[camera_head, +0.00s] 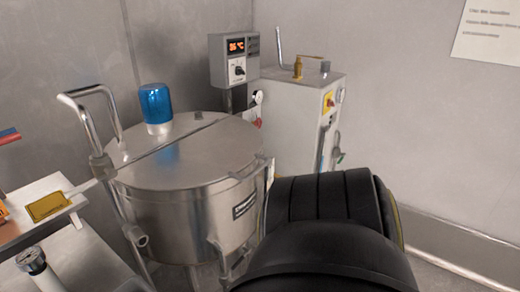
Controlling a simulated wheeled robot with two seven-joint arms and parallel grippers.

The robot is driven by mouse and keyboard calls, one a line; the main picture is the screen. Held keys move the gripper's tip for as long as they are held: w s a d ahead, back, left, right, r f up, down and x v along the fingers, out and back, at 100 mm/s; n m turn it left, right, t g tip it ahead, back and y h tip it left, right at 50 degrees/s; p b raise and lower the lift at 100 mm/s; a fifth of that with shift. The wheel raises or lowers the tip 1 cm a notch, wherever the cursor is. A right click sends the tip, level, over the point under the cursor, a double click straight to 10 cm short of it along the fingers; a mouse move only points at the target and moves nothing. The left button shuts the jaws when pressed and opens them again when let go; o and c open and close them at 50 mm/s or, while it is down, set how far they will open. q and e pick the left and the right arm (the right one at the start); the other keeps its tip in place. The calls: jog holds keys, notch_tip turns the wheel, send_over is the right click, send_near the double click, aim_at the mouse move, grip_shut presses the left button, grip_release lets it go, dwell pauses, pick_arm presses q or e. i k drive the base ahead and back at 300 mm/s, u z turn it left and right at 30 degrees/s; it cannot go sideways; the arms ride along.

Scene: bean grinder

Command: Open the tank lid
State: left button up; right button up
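The steel tank (205,215) stands left of centre, a round metal drum on legs. Its flat tank lid (190,160) lies shut on top, with a straight seam across it. A blue cylindrical cap (155,104) stands on the back part. A bent metal tube handle (95,95) rises at the tank's left side. Neither of my grippers shows. A large black arm part of mine fills the lower right and hides the floor there and whatever is behind it.
A grey control box (234,62) with a red display stands behind the tank. A grey cabinet (292,115) with a yellow-and-red switch stands right of it. A metal bench (30,225) with a yellow plate and a gauge (32,262) is at the left. Walls close off the back.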

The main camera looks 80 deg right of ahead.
aim_at(214, 154)
jog(key=z, duration=2.1)
